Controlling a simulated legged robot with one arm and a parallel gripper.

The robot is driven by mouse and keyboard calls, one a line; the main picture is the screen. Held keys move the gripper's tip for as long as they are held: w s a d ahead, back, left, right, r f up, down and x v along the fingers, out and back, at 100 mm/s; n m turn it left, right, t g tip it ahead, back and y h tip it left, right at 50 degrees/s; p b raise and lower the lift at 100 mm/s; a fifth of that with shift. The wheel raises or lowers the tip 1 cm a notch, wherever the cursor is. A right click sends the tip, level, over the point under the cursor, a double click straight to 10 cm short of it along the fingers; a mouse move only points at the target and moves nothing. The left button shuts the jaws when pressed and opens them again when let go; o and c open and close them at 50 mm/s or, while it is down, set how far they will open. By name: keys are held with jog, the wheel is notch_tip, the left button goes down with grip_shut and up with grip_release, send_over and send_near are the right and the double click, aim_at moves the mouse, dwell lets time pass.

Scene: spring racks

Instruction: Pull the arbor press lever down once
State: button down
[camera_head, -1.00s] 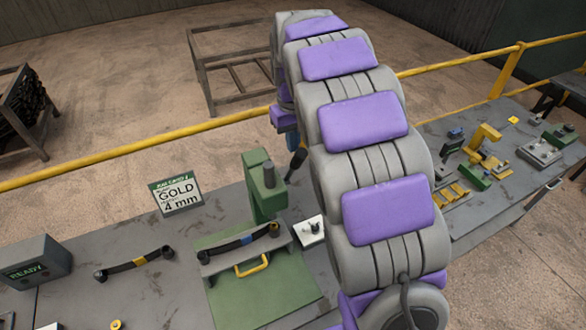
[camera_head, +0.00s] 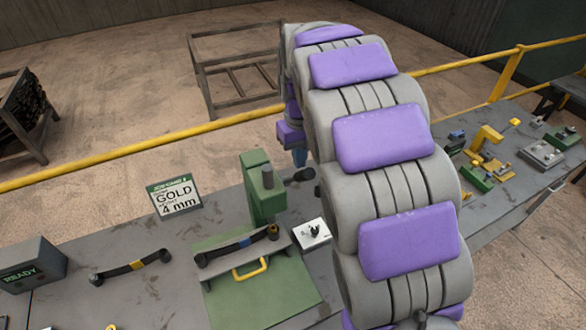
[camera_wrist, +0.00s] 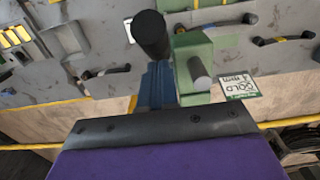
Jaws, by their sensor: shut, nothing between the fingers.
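The green arbor press (camera_head: 262,198) stands on the bench behind a green plate; its grey ram top shows in the wrist view (camera_wrist: 199,72). Its lever, with a black knob (camera_head: 304,174), points out to the right of the press, close to level. In the wrist view the black knob (camera_wrist: 151,32) looms large beyond the fingertips. My gripper (camera_head: 299,158) is shut and empty, just above the lever in the head view. Its blue fingers also show in the wrist view (camera_wrist: 158,82). I cannot tell whether they touch the lever.
A dark leaf spring with a blue band (camera_head: 238,245) lies before the press, above a yellow handle (camera_head: 250,269). A GOLD 4 mm sign (camera_head: 176,196), a yellow-banded spring (camera_head: 131,266) and a READY box (camera_head: 32,265) are to the left. A yellow rail (camera_head: 130,150) runs behind.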

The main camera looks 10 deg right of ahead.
jog(key=shift+s+d+f+b, duration=0.15)
jog(key=shift+s+f+b, duration=0.35)
jog(key=shift+s+f, duration=0.3)
jog(key=shift+s+d+f+b, duration=0.15)
jog(key=shift+s+f+b, duration=0.35)
jog(key=shift+s+f, duration=0.25)
jog(key=shift+s+d+f+b, duration=0.15)
jog(key=shift+s+f+b, duration=0.4)
jog(key=shift+f, duration=0.4)
jog(key=shift+s+d+f+b, duration=0.1)
jog(key=shift+s+f+b, duration=0.4)
jog(key=shift+f, duration=0.45)
jog(key=shift+s+d+f+b, duration=0.1)
jog(key=shift+s+f+b, duration=0.15)
jog(key=shift+f, duration=0.45)
jog(key=shift+s+a+f+b, duration=0.1)
jog(key=shift+s+f+b, duration=0.15)
jog(key=shift+f, duration=0.45)
jog(key=shift+s+d+f+b, duration=0.1)
jog(key=shift+s+f+b, duration=0.15)
jog(key=shift+f, duration=0.55)
